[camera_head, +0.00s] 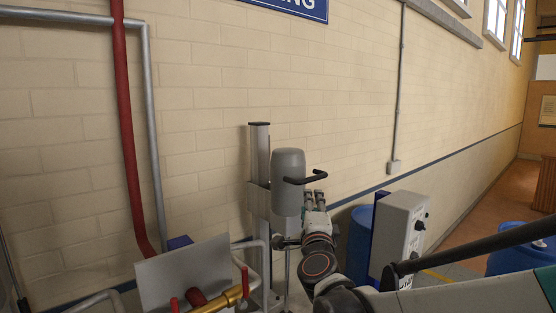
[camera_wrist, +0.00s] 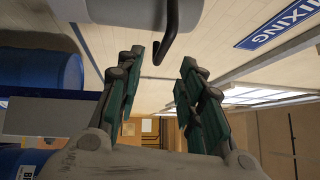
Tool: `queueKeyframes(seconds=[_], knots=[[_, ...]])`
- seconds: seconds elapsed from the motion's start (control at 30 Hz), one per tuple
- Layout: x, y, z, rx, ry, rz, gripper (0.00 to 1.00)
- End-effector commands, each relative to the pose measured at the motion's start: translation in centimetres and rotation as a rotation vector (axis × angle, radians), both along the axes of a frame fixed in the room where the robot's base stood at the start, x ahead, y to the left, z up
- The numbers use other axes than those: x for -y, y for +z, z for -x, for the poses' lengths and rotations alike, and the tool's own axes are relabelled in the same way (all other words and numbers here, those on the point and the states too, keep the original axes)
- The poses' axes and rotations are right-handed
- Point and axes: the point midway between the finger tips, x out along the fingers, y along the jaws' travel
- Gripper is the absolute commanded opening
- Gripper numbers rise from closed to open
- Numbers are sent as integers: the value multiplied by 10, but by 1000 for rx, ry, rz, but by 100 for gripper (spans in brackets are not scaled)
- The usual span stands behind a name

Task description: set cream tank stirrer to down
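The cream tank stirrer has a grey cylindrical motor housing (camera_head: 288,178) mounted on an upright metal post (camera_head: 262,155) by the wall. A black bent handle (camera_head: 305,179) sticks out from the housing to the right. In the wrist view, the housing (camera_wrist: 130,12) is at the top and the handle (camera_wrist: 172,30) hangs down from it. My gripper (camera_head: 314,193) is just below the handle in the head view, fingers pointing up. In the wrist view, my gripper (camera_wrist: 161,57) is open, with the handle's end showing between the fingertips. I cannot tell if they touch it.
A grey control box (camera_head: 402,230) and a blue drum (camera_head: 360,240) stand to the right of the stirrer. A metal panel (camera_head: 185,275) and a brass pipe with red valve handles (camera_head: 228,297) are at the lower left. A red pipe (camera_head: 128,130) runs up the wall.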

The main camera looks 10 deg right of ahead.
Motion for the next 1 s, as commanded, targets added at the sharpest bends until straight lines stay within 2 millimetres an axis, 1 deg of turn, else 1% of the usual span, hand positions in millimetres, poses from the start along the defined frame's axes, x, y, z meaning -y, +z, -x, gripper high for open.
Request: queueKeyframes(seconds=[0.03,0.07,0.27,0.37,0.8,0.9,1.0], knots=[[2,7,-3,5,-14,-26,35],[4,8,-4,8,-22,-38,35],[9,10,-13,16,-44,-75,35],[11,11,-24,15,-44,-75,35],[29,23,-104,15,-45,-73,35],[32,25,-119,15,-43,-72,35],[34,26,-130,15,-44,-71,35]])
